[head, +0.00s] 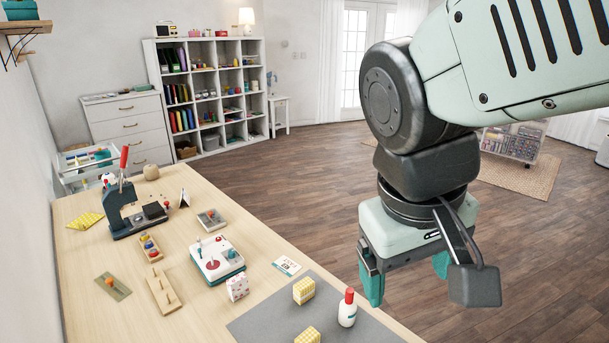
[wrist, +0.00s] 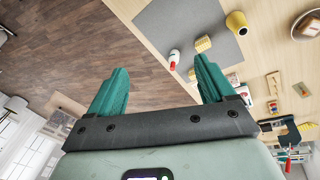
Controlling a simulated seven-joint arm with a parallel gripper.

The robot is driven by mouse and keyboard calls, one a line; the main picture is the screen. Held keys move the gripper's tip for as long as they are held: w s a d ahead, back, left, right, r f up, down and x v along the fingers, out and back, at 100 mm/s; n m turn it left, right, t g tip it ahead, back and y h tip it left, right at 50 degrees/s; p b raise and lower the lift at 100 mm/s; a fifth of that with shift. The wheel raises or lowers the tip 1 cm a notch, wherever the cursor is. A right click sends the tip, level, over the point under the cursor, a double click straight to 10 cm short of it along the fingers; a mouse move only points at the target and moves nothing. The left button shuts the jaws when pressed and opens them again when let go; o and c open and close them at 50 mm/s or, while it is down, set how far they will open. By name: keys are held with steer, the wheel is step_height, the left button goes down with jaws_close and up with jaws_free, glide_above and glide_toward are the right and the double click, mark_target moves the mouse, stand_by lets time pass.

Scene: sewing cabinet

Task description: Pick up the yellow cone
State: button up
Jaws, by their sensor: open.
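The yellow cone (wrist: 237,23) shows in the wrist view at the upper right, by the edge of the grey mat (wrist: 190,25). I cannot make it out with certainty in the head view. My gripper (head: 406,280) is open and empty, hanging to the right of the table's edge, over the floor in the head view. Its two green fingers stand wide apart in the wrist view (wrist: 161,68). The cone lies beyond and to the right of the fingers there, well apart from them.
A red-capped white bottle (head: 347,309) and a yellow checked block (head: 303,291) are on the mat. Another yellow checked thing (head: 308,335) is cut off by the frame's bottom. A white and teal machine (head: 216,258) and a dark press (head: 128,210) stand farther back.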

steer(key=w+a+f+n+t+h, duration=0.1)
steer(key=w+a+f+n+h, duration=0.35)
steer(key=f+n, duration=0.3)
steer(key=w+a+f+n+t+h, duration=0.1)
steer(key=w+a+f+n+h, duration=0.2)
steer(key=a+f+n+h, duration=0.45)
steer(key=s+a+f+n+t+y, duration=0.1)
steer(key=a+f+n+t+y, duration=0.2)
steer(key=f, duration=0.4)
steer(key=s+a+f+n+t+y, duration=0.2)
steer(key=a+f+n+t+y, duration=0.1)
steer(key=f+n+t, duration=0.2)
steer(key=s+a+f+n+t+y, duration=0.1)
steer(key=a+f+n+t+y, duration=0.1)
steer(key=f+n+t, duration=0.3)
steer(key=shift+s+a+f+n+y, duration=0.15)
steer(key=shift+f+n, duration=0.1)
steer(key=shift+f, duration=0.45)
steer(key=shift+s+a+f+n+y, duration=0.15)
steer(key=shift+f+n, duration=0.15)
steer(key=shift+f, duration=0.35)
steer(key=shift+a+f+n+y, duration=0.15)
steer(key=shift+f+n, duration=0.1)
steer(key=shift+f, duration=0.45)
steer(key=shift+w+f, duration=0.1)
steer(key=shift+w, duration=0.1)
steer(key=shift+x, duration=2.25)
